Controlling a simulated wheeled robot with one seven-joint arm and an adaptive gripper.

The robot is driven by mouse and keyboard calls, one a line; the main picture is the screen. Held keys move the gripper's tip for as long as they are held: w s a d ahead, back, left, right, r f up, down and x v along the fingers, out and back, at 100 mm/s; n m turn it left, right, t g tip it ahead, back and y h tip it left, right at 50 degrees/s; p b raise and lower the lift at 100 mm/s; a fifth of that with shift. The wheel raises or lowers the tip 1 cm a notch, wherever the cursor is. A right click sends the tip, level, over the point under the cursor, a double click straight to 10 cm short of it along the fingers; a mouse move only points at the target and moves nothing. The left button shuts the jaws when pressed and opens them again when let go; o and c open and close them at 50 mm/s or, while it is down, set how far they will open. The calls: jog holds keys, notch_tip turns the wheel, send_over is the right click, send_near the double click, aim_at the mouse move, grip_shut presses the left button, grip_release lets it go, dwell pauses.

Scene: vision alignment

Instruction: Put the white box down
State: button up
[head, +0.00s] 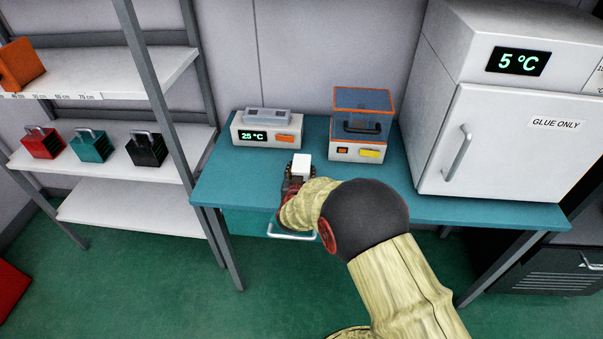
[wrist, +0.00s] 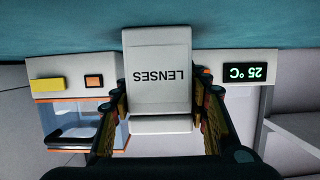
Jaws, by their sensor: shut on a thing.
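The white box (head: 301,166) is small and shows above my gripper in the head view, over the front part of the teal table (head: 455,209). In the wrist view the white box (wrist: 158,75) fills the middle and carries the word LENSES, upside down. My gripper (wrist: 160,118) is shut on the white box, with one finger on each side of it. In the head view my gripper (head: 296,182) is partly hidden by my own arm. I cannot tell whether the box touches the table top.
A device reading 25 °C (head: 265,132) stands behind left on the table. A device with an open orange-rimmed lid (head: 360,125) stands behind right. A white GLUE ONLY cabinet (head: 510,135) fills the table's right side. A shelf rack (head: 130,150) with coloured boxes stands left.

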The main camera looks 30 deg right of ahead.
jog(key=c, duration=0.6)
